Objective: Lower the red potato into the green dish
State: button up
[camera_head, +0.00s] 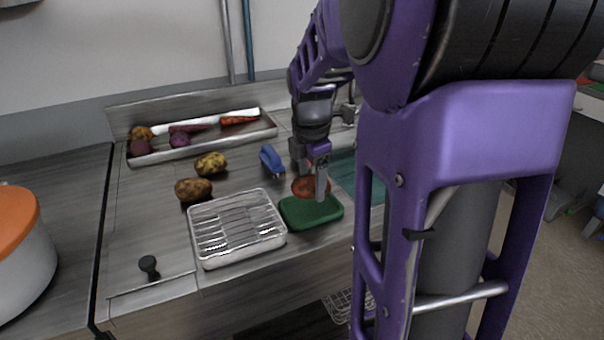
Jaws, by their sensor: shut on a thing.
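The red potato (304,187) is held at the fingertips of my gripper (318,186), which is shut on it. The potato is just behind and above the back part of the green dish (312,214). The dish lies on the counter right of the wire rack tray, and its visible inside looks empty. A gripper finger covers part of the potato. I cannot tell whether the potato touches the dish rim.
A metal tray with a wire rack (236,228) stands left of the dish. A yellow potato (210,164), a brown potato (193,189) and a blue object (271,160) lie behind. A trough (205,141) holds several vegetables. A teal basin (360,174) is at right.

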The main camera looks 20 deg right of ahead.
aim_at(311, 195)
jog(key=shift+f+b, duration=0.55)
jog(key=shift+f, duration=1.45)
dwell(0.7)
jog(key=o, duration=1.4)
